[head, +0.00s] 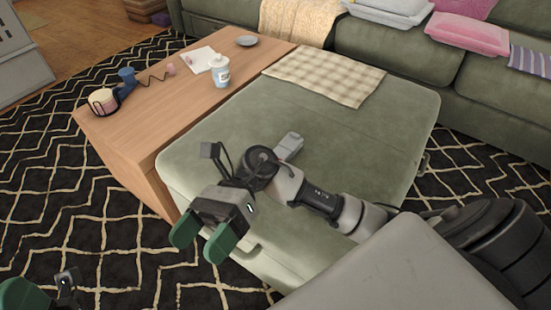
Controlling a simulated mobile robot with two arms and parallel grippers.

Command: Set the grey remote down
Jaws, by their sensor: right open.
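A light grey oblong shape, which looks like the grey remote (291,145), lies on the green ottoman (360,125), just behind my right wrist. My arm hides its near end, so I cannot be sure of its full outline. My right gripper (203,242) has two green fingers spread apart, with nothing seen between them. It hangs at the near left edge of the ottoman, pointing down and left, apart from the grey shape. Part of my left gripper (28,293) shows in the bottom left corner; most of it is cut off.
A wooden table (150,130) adjoins the ottoman's left side, holding a blue-and-white cup (220,73), a grey dish (246,40), papers (203,60) and headphones (103,101). A checked cloth (325,75) covers the ottoman's far edge. A green sofa (395,58) stands behind.

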